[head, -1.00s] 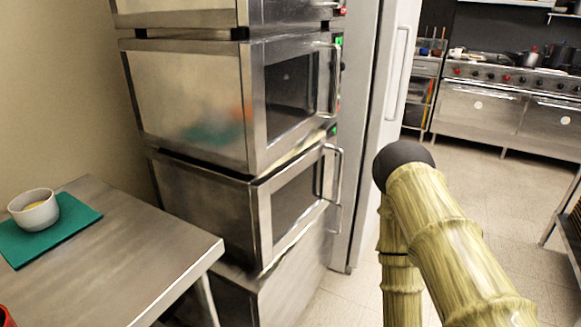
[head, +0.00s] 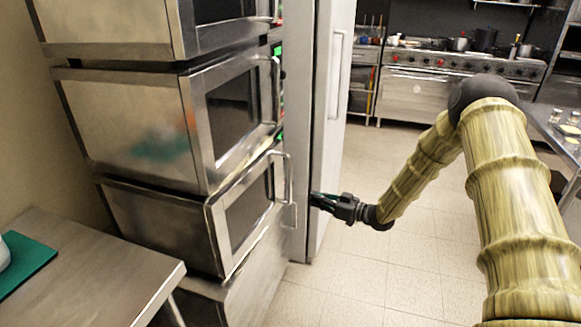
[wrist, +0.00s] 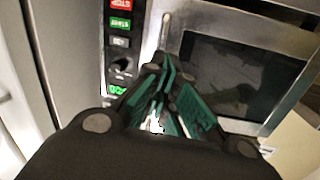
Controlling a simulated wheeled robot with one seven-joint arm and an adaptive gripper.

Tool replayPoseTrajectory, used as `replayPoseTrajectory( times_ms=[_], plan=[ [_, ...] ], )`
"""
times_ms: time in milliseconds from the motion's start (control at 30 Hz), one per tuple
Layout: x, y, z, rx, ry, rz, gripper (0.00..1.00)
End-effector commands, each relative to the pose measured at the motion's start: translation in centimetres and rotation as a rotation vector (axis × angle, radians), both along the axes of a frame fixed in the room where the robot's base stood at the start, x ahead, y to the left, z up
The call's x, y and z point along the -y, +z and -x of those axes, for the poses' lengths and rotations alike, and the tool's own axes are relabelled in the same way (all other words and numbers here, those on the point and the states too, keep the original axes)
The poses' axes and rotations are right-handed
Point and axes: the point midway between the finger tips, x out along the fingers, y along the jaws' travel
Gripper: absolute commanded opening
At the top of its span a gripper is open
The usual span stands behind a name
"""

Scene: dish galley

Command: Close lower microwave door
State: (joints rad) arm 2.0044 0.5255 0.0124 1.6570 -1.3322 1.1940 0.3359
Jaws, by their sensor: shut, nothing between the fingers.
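The lower microwave (head: 160,222) is a steel box at the bottom of the stack in the head view. Its door (head: 222,222) has a dark window and a bar handle (head: 291,200) at the right edge. I cannot tell how far the door stands open. My gripper (head: 314,199) is shut and empty, to the right of the handle and apart from it in the head view, pointing left. In the wrist view my gripper (wrist: 163,68) points toward a microwave door with a dark window (wrist: 235,75) and a handle (wrist: 165,32). A control panel (wrist: 122,45) is left of it.
Another microwave (head: 130,125) sits directly above, with one more on top. A steel table (head: 95,270) with a green mat (head: 28,262) stands at the left. A tall pale cabinet (head: 325,100) stands behind my gripper. The tiled floor (head: 350,285) is open at centre.

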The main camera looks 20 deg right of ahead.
Motion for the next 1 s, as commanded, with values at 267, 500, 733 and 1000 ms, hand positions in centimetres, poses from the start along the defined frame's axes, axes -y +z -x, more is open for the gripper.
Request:
replayPoseTrajectory(
  times_ms=[267,500,733,1000],
  plan=[
    [3.8,6.0,-1.6,0.13,0.093,0.015,0.0],
    [2.3,6.3,-2.9,0.136,0.1,0.017,0.0],
    [-0.6,6.2,-5.4,0.135,0.1,0.017,0.0],
    [-4.0,6.2,-8.2,0.135,0.099,0.017,0.0]
  ],
)
